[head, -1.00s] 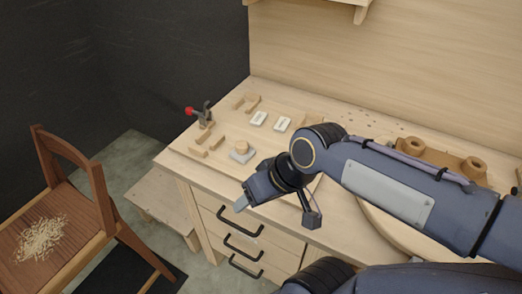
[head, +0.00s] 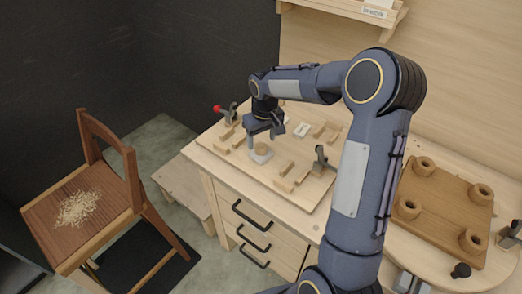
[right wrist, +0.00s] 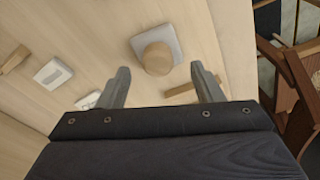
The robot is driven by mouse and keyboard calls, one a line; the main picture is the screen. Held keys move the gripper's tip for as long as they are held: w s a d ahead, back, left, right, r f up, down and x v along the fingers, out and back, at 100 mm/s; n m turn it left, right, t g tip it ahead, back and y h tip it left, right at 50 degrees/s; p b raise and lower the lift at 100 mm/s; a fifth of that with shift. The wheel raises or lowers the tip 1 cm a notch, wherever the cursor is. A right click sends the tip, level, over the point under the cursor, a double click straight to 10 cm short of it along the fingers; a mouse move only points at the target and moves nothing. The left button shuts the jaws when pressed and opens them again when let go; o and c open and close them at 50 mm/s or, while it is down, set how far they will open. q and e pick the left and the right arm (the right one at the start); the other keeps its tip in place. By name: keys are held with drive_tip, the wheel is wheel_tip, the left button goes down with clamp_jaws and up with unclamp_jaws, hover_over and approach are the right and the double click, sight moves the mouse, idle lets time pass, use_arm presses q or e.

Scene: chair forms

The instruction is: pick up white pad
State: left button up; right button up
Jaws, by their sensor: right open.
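A pale white-grey square pad (head: 261,158) with a round wooden knob (head: 263,148) on top lies on the board on the workbench. In the right wrist view the pad (right wrist: 175,36) and its knob (right wrist: 158,58) show just beyond the fingertips, between the two fingers. My right gripper (head: 262,137) is open and empty, pointing down just above the pad. Its two fingers (right wrist: 160,70) are spread apart in the right wrist view. I cannot tell whether they touch the knob. My left gripper is not in view.
White plates (head: 301,130) and wooden blocks (head: 286,168) lie around the pad on the board (head: 255,178). A red-handled clamp (head: 228,112) stands at the far left and a black clamp (head: 321,160) at the right. A chair (head: 110,190) with shavings stands left of the bench.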

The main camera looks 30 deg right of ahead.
sight(261, 145)
drive_tip(key=f, duration=0.2)
drive_tip(key=w+f+p, duration=0.1)
drive_tip(key=f, duration=0.1)
drive_tip(key=shift+d+f, duration=0.15)
drive_tip(key=shift+f, duration=0.1)
drive_tip(key=c, duration=1.1)
drive_tip(key=shift+r, duration=0.15)
drive_tip(key=shift+r, duration=0.65)
drive_tip(key=s+a+r+b, duration=0.1)
drive_tip(key=a+r, duration=0.2)
drive_tip(key=a, duration=0.1)
drive_tip(key=s+a+r+b, duration=0.1)
drive_tip(key=s+a+r, duration=0.1)
drive_tip(key=a+r, duration=0.2)
drive_tip(key=s+a+r+b, duration=0.2)
drive_tip(key=a+r, duration=0.2)
drive_tip(key=a, duration=0.1)
drive_tip(key=shift+s+r, duration=0.25)
